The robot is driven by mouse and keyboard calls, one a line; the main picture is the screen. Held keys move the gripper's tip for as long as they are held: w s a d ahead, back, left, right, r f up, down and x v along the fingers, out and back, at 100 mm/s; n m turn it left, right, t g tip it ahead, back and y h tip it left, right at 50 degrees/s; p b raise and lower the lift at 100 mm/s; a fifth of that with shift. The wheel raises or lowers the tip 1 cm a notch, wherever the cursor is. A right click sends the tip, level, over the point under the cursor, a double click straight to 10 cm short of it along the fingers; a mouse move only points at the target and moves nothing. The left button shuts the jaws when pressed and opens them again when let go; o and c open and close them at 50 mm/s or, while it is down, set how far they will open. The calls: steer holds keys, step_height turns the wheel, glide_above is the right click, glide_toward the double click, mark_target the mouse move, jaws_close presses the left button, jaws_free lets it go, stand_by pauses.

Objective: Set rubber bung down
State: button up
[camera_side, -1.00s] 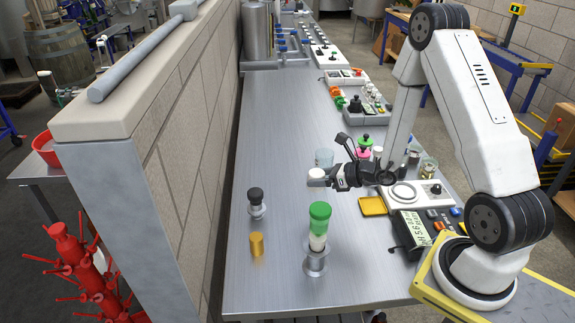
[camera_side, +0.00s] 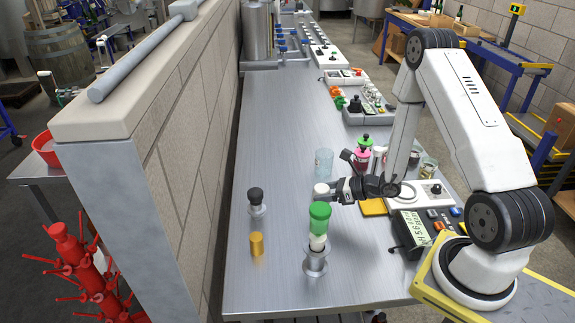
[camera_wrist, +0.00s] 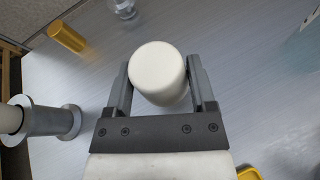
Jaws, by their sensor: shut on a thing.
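The rubber bung is a white, rounded cylinder (camera_side: 321,189), and it fills the space between the fingers in the wrist view (camera_wrist: 158,74). My gripper (camera_side: 332,191) is shut on it, with one finger on each side in the wrist view (camera_wrist: 160,92). The bung is held out toward the left, just behind the green-topped stack in the side view. I cannot tell how far its underside is from the steel bench (camera_side: 280,140).
A gold cylinder (camera_side: 257,244) and a black-topped stand (camera_side: 256,202) are to the left. A clear glass (camera_side: 324,160) and a pink-and-green bottle (camera_side: 363,154) stand behind. Bench space behind the glass is clear.

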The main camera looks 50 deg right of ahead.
steer(key=shift+f, duration=0.55)
steer(key=shift+f, duration=1.75)
steer(key=shift+f, duration=0.15)
steer(key=o, duration=1.2)
steer(key=shift+o, duration=0.2)
steer(key=shift+s+r, duration=0.1)
steer(key=shift+r, duration=0.1)
steer(key=shift+v, duration=5.9)
steer(key=shift+r, duration=0.1)
